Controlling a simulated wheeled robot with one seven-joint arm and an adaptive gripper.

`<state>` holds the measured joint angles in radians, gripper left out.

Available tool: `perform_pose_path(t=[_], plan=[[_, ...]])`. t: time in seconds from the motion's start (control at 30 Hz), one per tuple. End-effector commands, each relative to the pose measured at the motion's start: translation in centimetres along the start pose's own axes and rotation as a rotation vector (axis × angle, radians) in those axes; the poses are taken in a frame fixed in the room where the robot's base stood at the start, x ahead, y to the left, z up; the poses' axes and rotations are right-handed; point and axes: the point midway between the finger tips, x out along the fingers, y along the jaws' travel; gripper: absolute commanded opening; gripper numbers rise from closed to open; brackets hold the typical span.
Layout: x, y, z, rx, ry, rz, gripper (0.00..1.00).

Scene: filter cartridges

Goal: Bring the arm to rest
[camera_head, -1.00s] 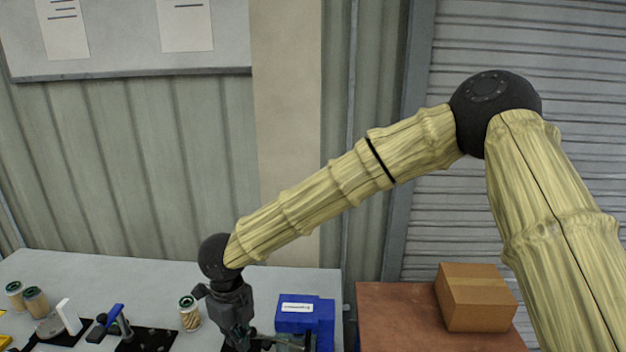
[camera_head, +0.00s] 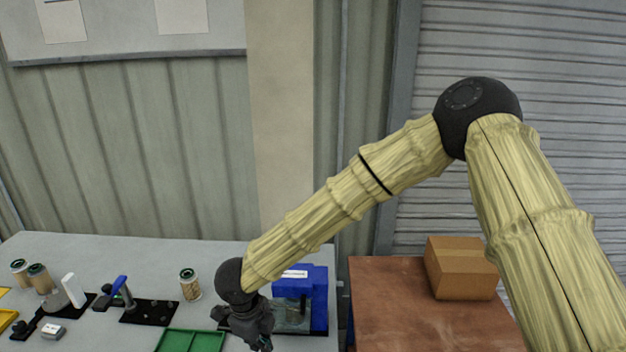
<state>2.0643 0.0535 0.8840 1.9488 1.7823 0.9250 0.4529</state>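My arm reaches in from the right and bends down toward the grey table (camera_head: 120,252). My gripper (camera_head: 262,343) hangs at the front right of the table, in front of a blue machine (camera_head: 318,290) with a white label, and partly covers it. Its fingertips are small and near the bottom edge, so I cannot tell whether they are open or shut. A filter cartridge (camera_head: 190,284) stands to its left. Two more cartridges, one (camera_head: 20,271) and another (camera_head: 40,279), stand at the far left.
A green tray (camera_head: 190,341) lies left of my gripper. A blue-handled tool (camera_head: 120,286) on a black base and a white block (camera_head: 73,289) stand further left. A brown table (camera_head: 385,315) on the right carries a cardboard box (camera_head: 460,267); its front is clear.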

Motion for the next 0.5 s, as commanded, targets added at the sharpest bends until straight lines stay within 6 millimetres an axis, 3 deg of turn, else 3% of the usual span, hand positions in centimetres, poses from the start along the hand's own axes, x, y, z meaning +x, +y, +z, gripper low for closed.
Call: perform_pose_path(t=[0.17,0.3,0.5], plan=[[6.5,-0.7,-3.5,-0.145,0.03,-0.065,0.0],[13.0,-0.9,-7.7,-0.338,0.062,-0.126,0.0],[21.1,0.1,-14.0,-0.641,0.092,-0.177,0.0]])
